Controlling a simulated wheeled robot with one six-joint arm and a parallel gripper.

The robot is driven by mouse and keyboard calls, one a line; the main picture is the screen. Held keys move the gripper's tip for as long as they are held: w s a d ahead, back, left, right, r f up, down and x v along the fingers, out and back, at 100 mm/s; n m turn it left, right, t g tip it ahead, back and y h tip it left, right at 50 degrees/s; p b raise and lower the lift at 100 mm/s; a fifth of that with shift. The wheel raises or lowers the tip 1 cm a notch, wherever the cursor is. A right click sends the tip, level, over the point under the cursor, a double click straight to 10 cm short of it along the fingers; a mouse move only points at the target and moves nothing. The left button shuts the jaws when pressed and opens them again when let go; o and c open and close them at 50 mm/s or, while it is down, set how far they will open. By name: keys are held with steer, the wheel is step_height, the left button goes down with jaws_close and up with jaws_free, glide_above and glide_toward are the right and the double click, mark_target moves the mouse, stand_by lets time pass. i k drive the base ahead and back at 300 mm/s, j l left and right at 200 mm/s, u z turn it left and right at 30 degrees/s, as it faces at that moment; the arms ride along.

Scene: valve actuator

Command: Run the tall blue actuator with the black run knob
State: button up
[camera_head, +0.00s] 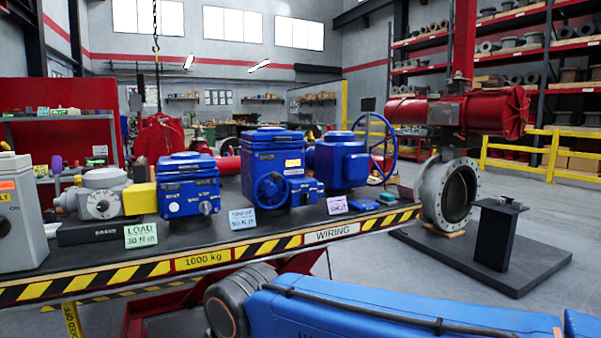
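The tall blue actuator (277,150) stands in the middle of the bench in the head view. It has a blue handwheel (272,190) on its front and a small blue box (304,191) at its lower right. A small dark round part (312,197) shows on that box, but I cannot tell whether it is the black run knob. A shorter blue actuator (185,180) stands to its left, with a dark knob (207,208) low on its front. My gripper is not in view. My blue arm crosses the bottom right, apart from the actuators.
The bench has a black-and-yellow striped front edge (280,245). Cards reading LOAD (140,235) and others stand along it. A third blue actuator (342,162) with a large handwheel (376,147) is to the right. A grey valve with a red actuator (500,110) and a black stand (499,235) are beyond.

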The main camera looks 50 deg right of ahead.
mark_target(306, 198)
steer(key=z, duration=1.25)
